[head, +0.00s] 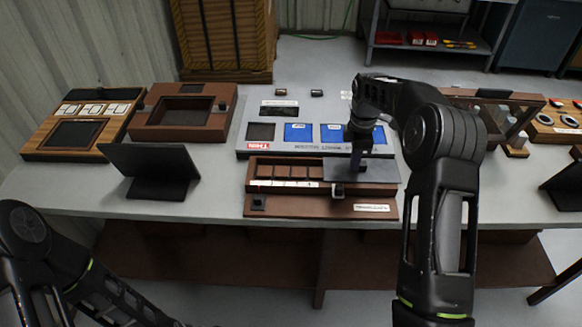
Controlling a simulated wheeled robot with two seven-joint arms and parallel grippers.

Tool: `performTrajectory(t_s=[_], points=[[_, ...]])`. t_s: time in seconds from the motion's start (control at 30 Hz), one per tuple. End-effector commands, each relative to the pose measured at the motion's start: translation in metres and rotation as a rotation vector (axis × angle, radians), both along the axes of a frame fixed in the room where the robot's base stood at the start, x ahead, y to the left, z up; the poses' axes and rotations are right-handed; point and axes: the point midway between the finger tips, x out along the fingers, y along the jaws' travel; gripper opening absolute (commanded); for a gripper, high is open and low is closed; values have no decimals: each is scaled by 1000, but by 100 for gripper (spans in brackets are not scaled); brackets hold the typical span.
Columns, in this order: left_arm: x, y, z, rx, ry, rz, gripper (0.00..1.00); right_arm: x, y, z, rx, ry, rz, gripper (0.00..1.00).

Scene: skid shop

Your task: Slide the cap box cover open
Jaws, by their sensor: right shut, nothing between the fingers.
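The cap box is a brown wooden box (320,206) at the front edge of the table. Its row of compartments (290,172) shows uncovered on the left side. A flat grey cover (382,172) lies over the right part of the box. A small dark knob with a light face (338,190) sits at the cover's front left. My right gripper (355,172) points down, shut and empty, over the cover's left part. I cannot tell whether its tips touch the cover. My left arm shows at the lower left, but its gripper is out of view.
Behind the box lies a grey panel with blue squares (299,132). A black stand (150,168), a brown framed box (180,118) and a wooden tray (75,132) are to the left. A brown rack (497,98) stands to the right. The front left tabletop is clear.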

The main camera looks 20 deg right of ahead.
Motion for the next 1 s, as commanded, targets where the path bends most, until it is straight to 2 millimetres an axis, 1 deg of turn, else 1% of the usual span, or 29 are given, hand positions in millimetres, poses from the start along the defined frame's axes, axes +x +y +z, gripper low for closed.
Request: performTrajectory(t_s=[0.23, 0.63, 1.0], points=[[0, 0, 0, 0, 0, 0, 36, -2, -5, 0, -1, 0, -1, 0], [0, 0, 0, 0, 0, 0, 36, 1, 3, 0, 0, 0, 0, 0], [0, 0, 2, 0, 0, 0, 36, 1, 3, 3, 0, 0, 0, 0]])
